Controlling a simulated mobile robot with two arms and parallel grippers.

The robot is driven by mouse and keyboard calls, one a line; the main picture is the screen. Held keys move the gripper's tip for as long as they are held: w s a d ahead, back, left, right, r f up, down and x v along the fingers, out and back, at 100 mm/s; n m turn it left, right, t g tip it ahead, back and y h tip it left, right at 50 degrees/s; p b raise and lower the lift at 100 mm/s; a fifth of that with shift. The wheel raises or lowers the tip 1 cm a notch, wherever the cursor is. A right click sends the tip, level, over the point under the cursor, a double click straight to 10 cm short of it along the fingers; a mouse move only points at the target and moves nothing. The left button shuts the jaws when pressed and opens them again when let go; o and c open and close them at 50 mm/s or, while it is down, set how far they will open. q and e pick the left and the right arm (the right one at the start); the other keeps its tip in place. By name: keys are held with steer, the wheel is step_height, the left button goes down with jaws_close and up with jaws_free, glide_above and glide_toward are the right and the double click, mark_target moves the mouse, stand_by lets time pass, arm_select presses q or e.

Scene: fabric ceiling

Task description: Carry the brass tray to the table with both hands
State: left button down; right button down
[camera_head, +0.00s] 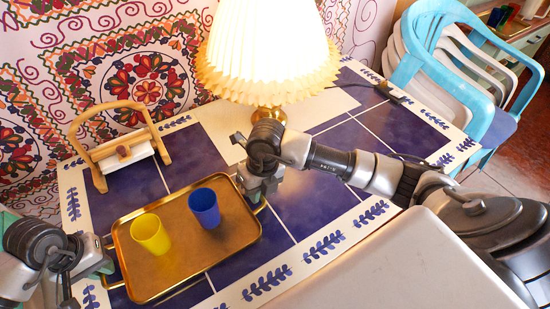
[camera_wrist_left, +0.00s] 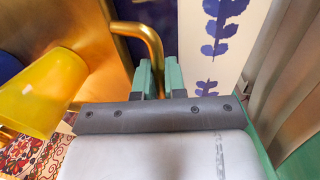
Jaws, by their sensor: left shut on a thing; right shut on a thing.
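The brass tray (camera_head: 205,248) is over the blue and white tiled table (camera_head: 300,205), roughly level; I cannot tell whether it touches the tiles. A yellow cup (camera_head: 151,234) and a blue cup (camera_head: 204,207) stand upright on it. My left gripper (camera_head: 103,262) is at the tray's left end, shut on its handle. In the left wrist view the brass handle (camera_wrist_left: 150,40) runs down to the green fingers (camera_wrist_left: 160,77). My right gripper (camera_head: 262,198) is shut on the handle at the right end, which it mostly hides.
A lit lamp (camera_head: 268,55) with a pleated shade stands on the table behind my right gripper. A wooden holder with a white roll (camera_head: 122,157) stands at the back left. Blue and white chairs (camera_head: 455,60) are at the right. Bare tiles lie right of the tray.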

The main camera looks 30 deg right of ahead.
arm_select(q)
steer(key=shift+a+f, duration=0.1)
steer(key=shift+f, duration=0.4)
arm_select(e)
steer(key=shift+d+f, duration=0.1)
steer(key=shift+f, duration=0.4)
arm_select(q)
steer(key=c, duration=1.6)
jaws_free()
steer(key=shift+f+b, duration=0.15)
steer(key=shift+b, duration=0.25)
steer(key=shift+c, duration=0.2)
arm_select(e)
steer(key=c, duration=1.6)
jaws_free()
steer(key=shift+f, duration=0.15)
steer(key=shift+c, duration=0.2)
arm_select(q)
steer(key=o, duration=0.5)
steer(key=shift+c, duration=0.2)
arm_select(e)
steer(key=o, duration=0.5)
steer(key=shift+r, duration=0.2)
steer(key=shift+c, duration=0.2)
arm_select(q)
steer(key=shift+r, duration=0.2)
